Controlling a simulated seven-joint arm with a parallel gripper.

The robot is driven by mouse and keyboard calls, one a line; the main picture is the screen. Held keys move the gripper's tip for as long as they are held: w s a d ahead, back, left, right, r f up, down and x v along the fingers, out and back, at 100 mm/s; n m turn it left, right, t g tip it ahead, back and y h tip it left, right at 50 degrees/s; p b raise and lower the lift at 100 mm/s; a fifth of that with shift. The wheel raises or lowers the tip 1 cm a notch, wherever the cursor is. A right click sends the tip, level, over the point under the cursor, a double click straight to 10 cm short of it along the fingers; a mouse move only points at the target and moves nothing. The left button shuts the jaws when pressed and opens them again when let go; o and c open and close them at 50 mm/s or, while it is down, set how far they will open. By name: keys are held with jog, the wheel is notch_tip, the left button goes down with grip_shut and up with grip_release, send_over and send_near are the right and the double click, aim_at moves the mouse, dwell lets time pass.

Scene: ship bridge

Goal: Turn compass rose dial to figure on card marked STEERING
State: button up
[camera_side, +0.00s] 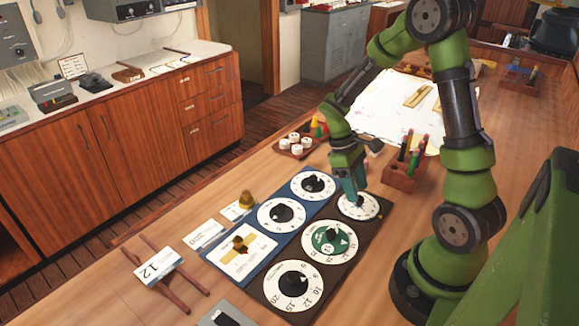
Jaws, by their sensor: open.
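My gripper (357,197) points down over the white dial (371,212) at the far right of the dark panel. Its fingers are around or just above that dial's knob and hide it; I cannot tell if they touch. I cannot tell which dial bears the compass rose. No STEERING word is legible.
A large white dial (292,285) sits nearest on the dark panel. The blue panel holds two white dials (270,215) and (312,194) and a brass lever plate (240,262). A pen box (404,178) and a tray of white pots (295,145) stand close to my gripper.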

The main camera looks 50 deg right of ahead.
jog(key=shift+x, duration=0.85)
jog(key=shift+r, duration=0.1)
jog(key=shift+c, duration=0.5)
grip_shut()
jog(key=shift+m, duration=0.4)
jog(key=shift+d+m+y, duration=0.2)
jog(key=shift+m+y, duration=0.9)
jog(key=shift+m, duration=1.3)
jog(key=shift+t, duration=0.3)
jog(key=shift+o, duration=0.5)
grip_release()
